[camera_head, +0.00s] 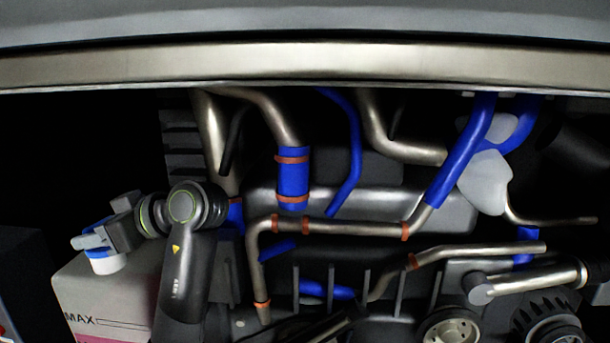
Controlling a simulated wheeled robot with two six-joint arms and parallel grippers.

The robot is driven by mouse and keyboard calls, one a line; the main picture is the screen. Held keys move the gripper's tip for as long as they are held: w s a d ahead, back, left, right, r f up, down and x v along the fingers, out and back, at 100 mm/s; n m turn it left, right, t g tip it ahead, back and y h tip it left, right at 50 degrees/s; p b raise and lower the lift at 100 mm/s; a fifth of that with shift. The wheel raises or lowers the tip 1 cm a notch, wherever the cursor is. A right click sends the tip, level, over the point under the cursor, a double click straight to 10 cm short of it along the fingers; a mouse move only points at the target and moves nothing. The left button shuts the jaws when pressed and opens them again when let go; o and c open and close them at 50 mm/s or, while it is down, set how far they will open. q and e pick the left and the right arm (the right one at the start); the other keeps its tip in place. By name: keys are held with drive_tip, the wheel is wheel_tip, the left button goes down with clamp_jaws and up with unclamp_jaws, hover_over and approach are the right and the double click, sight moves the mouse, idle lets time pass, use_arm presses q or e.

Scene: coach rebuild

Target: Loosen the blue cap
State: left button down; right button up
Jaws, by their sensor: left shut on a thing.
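The blue cap (103,253) sits on the white neck of a pale reservoir (75,287) at the lower left. The reservoir has a MAX mark and a pink band near its bottom. My left gripper (90,243) is over the cap from above and shut on it. The gripper's fingers and body hide much of the cap, so I cannot tell whether it has turned. The cap is still at the neck. My right gripper is not in view.
Metal pipes (335,229) with orange bands and blue hoses (346,160) fill the middle. A pale bar (300,62) crosses the top. Pulleys (452,334) are at the lower right. A dark area lies left of the reservoir.

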use_arm(q)
drive_tip(key=shift+r, duration=0.25)
drive_tip(key=c, duration=0.9)
unclamp_jaws()
drive_tip(key=o, duration=0.8)
drive_tip(key=shift+f, duration=0.15)
drive_tip(key=v, duration=1)
drive_tip(key=shift+d, duration=0.1)
